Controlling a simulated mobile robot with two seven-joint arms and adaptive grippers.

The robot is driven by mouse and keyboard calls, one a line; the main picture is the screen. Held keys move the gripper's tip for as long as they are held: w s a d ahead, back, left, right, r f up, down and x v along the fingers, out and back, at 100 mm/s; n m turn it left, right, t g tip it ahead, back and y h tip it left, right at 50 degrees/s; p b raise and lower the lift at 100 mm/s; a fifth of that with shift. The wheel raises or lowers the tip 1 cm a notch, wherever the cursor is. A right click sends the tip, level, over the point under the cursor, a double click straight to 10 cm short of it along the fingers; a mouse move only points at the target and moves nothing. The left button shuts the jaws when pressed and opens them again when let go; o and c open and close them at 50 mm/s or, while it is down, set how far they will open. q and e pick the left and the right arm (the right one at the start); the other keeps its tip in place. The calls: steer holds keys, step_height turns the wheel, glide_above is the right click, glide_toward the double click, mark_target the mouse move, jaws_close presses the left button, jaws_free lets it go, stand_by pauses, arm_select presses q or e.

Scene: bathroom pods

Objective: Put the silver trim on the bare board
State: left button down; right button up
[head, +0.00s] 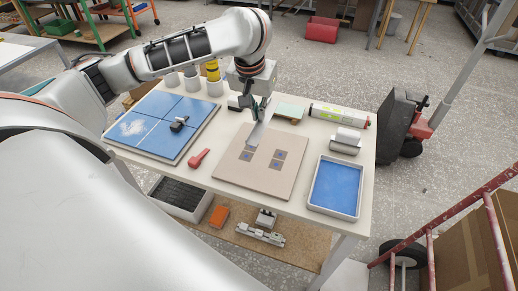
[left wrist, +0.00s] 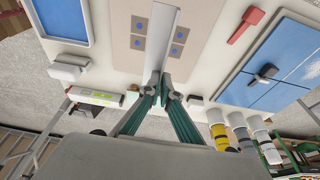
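My left gripper (head: 262,103) hangs above the back edge of the bare board (head: 285,190). It is shut on the silver trim (head: 259,132), a narrow flat metal strip. The strip points down and forward over the beige board. In the left wrist view the fingertips (left wrist: 158,80) pinch the near end of the trim (left wrist: 161,35), which extends away over the board (left wrist: 200,18). Several small grey squares with blue dots (head: 276,164) sit on the board. I cannot tell whether the trim touches it. My right gripper is not in view.
A blue tiled panel (head: 165,108) with a dark tool lies left, beside a red tool (head: 199,158). A blue-bottomed tray (head: 334,187), a white block (head: 346,140) and a tube (head: 340,116) are right. Pots (head: 192,80) stand at the back left.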

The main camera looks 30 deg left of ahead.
mark_target(254, 128)
arm_select(q)
step_height(254, 128, down, 14)
steer(key=shift+f, duration=0.1)
stand_by(0.5)
steer(key=shift+f, duration=0.1)
steer(key=c, duration=2.4)
jaws_free()
steer(key=shift+o, duration=0.6)
steer(key=v, duration=1.2)
steer(key=shift+d, duration=0.1)
